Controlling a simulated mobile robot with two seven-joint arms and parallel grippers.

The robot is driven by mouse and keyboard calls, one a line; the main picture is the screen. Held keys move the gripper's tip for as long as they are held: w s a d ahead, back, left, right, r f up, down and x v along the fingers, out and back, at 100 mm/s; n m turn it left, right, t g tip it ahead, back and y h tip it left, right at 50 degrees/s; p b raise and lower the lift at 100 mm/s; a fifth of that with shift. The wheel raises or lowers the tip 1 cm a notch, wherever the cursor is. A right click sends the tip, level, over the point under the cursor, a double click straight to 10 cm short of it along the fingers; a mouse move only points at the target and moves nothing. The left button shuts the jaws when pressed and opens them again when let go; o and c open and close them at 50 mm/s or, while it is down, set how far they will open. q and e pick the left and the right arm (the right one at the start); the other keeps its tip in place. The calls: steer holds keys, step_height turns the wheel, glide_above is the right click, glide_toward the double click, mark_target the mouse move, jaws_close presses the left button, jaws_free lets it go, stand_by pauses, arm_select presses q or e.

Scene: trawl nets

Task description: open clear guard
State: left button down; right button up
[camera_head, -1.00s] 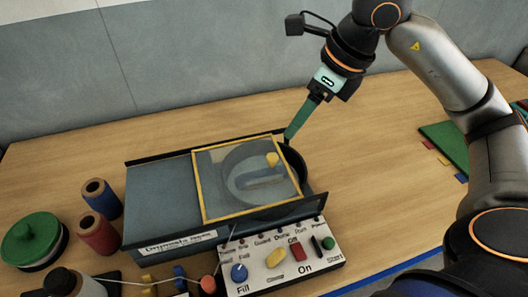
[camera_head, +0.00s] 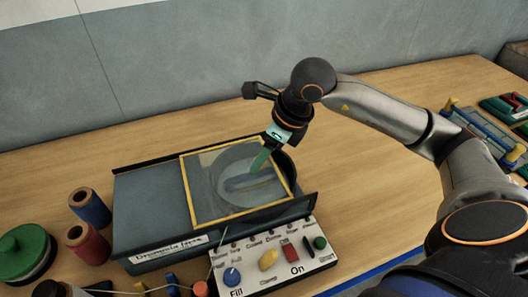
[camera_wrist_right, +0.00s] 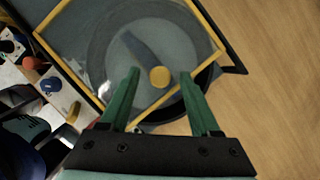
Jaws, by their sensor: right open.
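The clear guard (camera_head: 206,186) is a see-through panel in a yellow frame, lying flat over a dark round drum on a grey machine. It also shows in the wrist view (camera_wrist_right: 85,45). A round yellow knob (camera_wrist_right: 159,77) sits on the guard near one edge. My right gripper (camera_head: 258,165) has green fingers and points down at the knob side of the guard, hiding the knob in the head view. In the wrist view its fingers (camera_wrist_right: 160,76) are apart, with the knob between their tips. Contact cannot be told. My left gripper is not in view.
A control panel (camera_head: 270,258) with coloured knobs stands in front of the machine. Blue (camera_head: 90,208) and red (camera_head: 88,245) spools and a green round lid (camera_head: 25,250) lie to the left. Trays with parts (camera_head: 485,135) are at the far right. The table behind the machine is clear.

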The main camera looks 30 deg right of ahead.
jaws_close()
stand_by(0.5)
stand_by(0.9)
